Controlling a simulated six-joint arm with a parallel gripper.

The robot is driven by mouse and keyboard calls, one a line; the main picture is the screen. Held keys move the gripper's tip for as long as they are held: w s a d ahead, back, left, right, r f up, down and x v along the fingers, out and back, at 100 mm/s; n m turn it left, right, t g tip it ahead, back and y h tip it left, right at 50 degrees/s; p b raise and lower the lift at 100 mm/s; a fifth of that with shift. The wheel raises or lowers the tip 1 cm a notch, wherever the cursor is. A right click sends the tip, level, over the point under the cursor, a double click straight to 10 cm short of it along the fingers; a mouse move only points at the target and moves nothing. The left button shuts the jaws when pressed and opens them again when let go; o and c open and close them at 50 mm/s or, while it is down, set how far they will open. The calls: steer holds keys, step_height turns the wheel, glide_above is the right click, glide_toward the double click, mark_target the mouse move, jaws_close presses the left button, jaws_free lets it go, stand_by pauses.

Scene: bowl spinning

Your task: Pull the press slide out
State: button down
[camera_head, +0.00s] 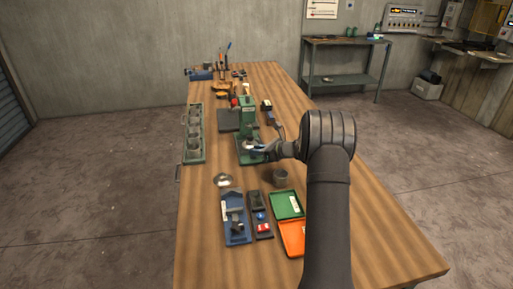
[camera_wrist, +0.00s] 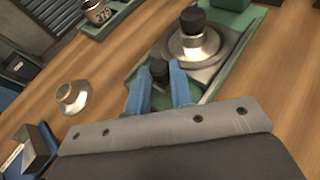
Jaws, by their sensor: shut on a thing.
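The green press (camera_head: 246,118) stands near the middle of the wooden table. In the wrist view its green base (camera_wrist: 232,66) carries the press slide (camera_wrist: 205,76), a grey plate with a round metal disc (camera_wrist: 197,45) topped by a black knob. A small black handle knob (camera_wrist: 159,70) sits at the slide's near end. My gripper (camera_wrist: 161,88) has its two blue fingers on either side of this handle knob and is shut on it. In the head view my gripper (camera_head: 260,148) is low at the press base, and my wrist hides part of it.
A small metal bowl (camera_wrist: 72,97) lies on the table, left of my gripper; it also shows in the head view (camera_head: 223,181). A green rack of cups (camera_head: 194,135) is at the left edge.

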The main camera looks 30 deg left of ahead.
steer(key=c, duration=1.3)
jaws_free()
steer(key=shift+o, duration=0.2)
steer(key=v, duration=1.7)
steer(key=shift+d, duration=0.25)
